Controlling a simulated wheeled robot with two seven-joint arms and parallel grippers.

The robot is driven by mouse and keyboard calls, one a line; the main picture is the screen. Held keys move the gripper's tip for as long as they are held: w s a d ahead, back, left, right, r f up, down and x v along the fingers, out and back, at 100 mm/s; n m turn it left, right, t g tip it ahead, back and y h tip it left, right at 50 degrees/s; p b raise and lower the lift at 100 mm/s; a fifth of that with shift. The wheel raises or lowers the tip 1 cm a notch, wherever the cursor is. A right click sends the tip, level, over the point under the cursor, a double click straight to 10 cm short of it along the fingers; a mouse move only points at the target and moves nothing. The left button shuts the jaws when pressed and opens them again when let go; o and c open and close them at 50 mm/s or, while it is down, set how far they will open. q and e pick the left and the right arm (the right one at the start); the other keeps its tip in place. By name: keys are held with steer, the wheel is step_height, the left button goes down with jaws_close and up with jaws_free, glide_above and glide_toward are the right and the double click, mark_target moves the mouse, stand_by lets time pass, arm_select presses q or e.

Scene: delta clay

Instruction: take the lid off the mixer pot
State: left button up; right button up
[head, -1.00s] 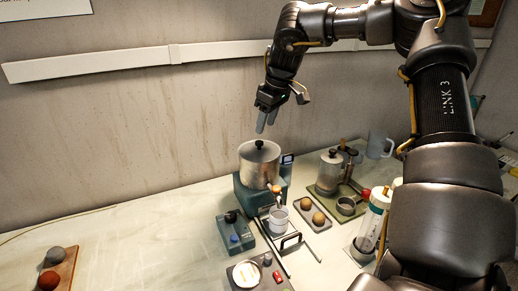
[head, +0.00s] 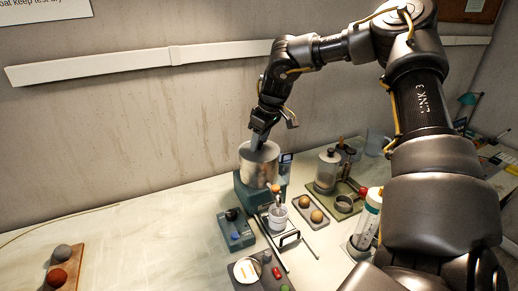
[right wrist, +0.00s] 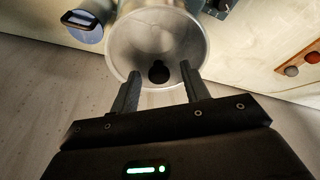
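The mixer pot (head: 258,172) is a silver cylinder standing on a teal base (head: 246,194). Its silver lid (right wrist: 160,30) fills the upper middle of the right wrist view, with a black knob (right wrist: 159,73). My right gripper (head: 256,144) points down at the lid and hides the knob in the head view. In the right wrist view my right gripper (right wrist: 160,76) is open, one finger on each side of the knob, with gaps between fingers and knob. The lid sits on the pot. My left gripper is not in view.
A blue control box (head: 235,229) stands in front of the pot. A small white cup (head: 278,217) is close at the front right. A glass press (head: 327,170) stands to the right, and a board with two balls (head: 65,270) lies at far left. The table's left middle is clear.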

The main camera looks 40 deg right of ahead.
jaws_close()
steer(key=shift+w, duration=0.1)
steer(key=shift+r, duration=0.55)
steer(key=s+a+r+b, duration=0.6)
steer(key=s+r+b, duration=0.1)
steer(key=s+r, duration=0.4)
steer(key=shift+s+a+r, duration=0.4)
steer(key=shift+s, duration=0.3)
